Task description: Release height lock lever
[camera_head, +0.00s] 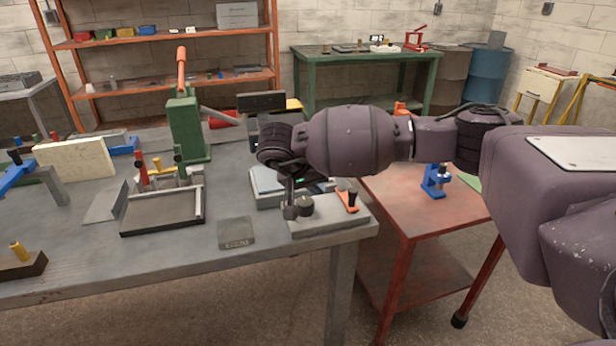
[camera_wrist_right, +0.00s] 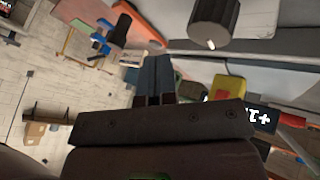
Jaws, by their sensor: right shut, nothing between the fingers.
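An orange lever with a dark end (camera_head: 347,200) stands on a light grey block (camera_head: 330,215) at the bench's right corner. I cannot be sure it is the height lock lever. A dark round knob (camera_head: 304,207) sits on the same block, to its left. My right gripper (camera_head: 289,196) is shut and empty, pointing down just left of the knob; I cannot tell whether it touches anything. In the right wrist view, its fingers (camera_wrist_right: 153,80) are together, with a dark cylinder (camera_wrist_right: 214,20) ahead and to the right. My left gripper is not in view.
A green press (camera_head: 186,125) with a red-orange handle stands further left on the grey bench (camera_head: 180,262). A red cart (camera_head: 410,208) with a blue tool (camera_head: 434,181) stands to the right.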

